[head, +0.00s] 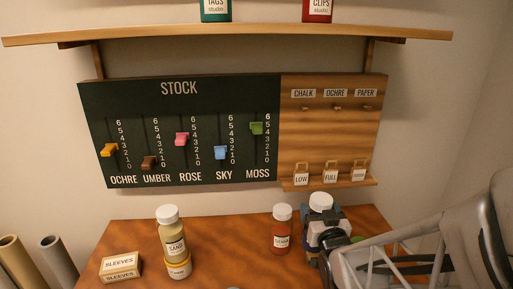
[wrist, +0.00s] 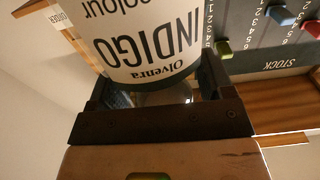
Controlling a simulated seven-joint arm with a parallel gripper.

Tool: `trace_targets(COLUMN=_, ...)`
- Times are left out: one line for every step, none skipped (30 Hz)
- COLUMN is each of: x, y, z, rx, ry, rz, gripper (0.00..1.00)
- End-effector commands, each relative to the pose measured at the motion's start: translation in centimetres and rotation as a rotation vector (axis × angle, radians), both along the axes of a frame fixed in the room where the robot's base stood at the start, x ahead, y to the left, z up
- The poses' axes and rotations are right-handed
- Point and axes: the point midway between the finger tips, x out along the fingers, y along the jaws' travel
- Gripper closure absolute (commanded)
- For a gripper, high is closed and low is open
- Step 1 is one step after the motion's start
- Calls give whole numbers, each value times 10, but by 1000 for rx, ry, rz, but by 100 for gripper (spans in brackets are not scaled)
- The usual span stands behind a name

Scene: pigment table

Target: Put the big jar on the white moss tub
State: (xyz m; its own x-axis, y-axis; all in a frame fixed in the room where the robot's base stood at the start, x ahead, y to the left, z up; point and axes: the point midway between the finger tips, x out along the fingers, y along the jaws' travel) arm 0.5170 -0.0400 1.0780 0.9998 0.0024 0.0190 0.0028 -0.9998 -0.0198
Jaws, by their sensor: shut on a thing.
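My gripper (head: 322,236) is shut on a jar with a white lid (head: 320,200) at the right of the table in the head view. In the wrist view the jar's white label (wrist: 145,45) reads INDIGO, upside down in the picture, and it fills the space between the dark jaws (wrist: 160,105). The jar looks upright. Its lower part is hidden behind the gripper in the head view, so I cannot tell whether it touches anything below. I cannot make out a white moss tub in either view.
A sand jar (head: 172,244) stands on a yellow-rimmed tub (head: 179,269). A red jar (head: 281,238) stands just left of my gripper. A sleeves box (head: 121,267) is at the left. The stock board (head: 180,130) and shelf (head: 240,32) are behind. The table's middle (head: 225,245) is clear.

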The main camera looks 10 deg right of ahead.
Motion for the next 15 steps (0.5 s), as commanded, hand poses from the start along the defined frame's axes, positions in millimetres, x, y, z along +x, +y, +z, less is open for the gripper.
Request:
trace_targets(x=2, y=-9, z=3, rx=-1, ry=-1, rz=-11, gripper=84)
trace_targets(x=4, y=-13, z=4, rx=-1, ry=-1, rz=-16, gripper=84)
trace_targets(x=5, y=-19, z=6, rx=-1, ry=-1, rz=-23, gripper=84)
trace_targets(x=7, y=-23, z=7, rx=-2, ry=0, rz=-26, gripper=84)
trace_targets(x=8, y=-28, z=8, rx=-1, ry=-1, rz=-31, gripper=84)
trace_targets(x=9, y=-34, z=10, rx=-2, ry=-1, rz=-38, gripper=84)
trace_targets(x=10, y=-38, z=11, rx=-3, ry=0, rz=-43, gripper=84)
trace_targets(x=11, y=-43, z=12, rx=-4, ry=0, rz=-47, gripper=84)
trace_targets(x=12, y=-49, z=14, rx=-4, ry=1, rz=-54, gripper=84)
trace_targets(x=13, y=-53, z=15, rx=-4, ry=2, rz=-59, gripper=84)
trace_targets(x=13, y=-58, z=16, rx=-4, ry=2, rz=-64, gripper=84)
trace_targets(x=14, y=-64, z=17, rx=-5, ry=3, rz=-70, gripper=84)
trace_targets(x=15, y=-69, z=19, rx=-6, ry=3, rz=-74, gripper=84)
trace_targets(x=16, y=-73, z=20, rx=-6, ry=4, rz=-80, gripper=84)
trace_targets(x=16, y=-80, z=22, rx=-7, ry=4, rz=-87, gripper=84)
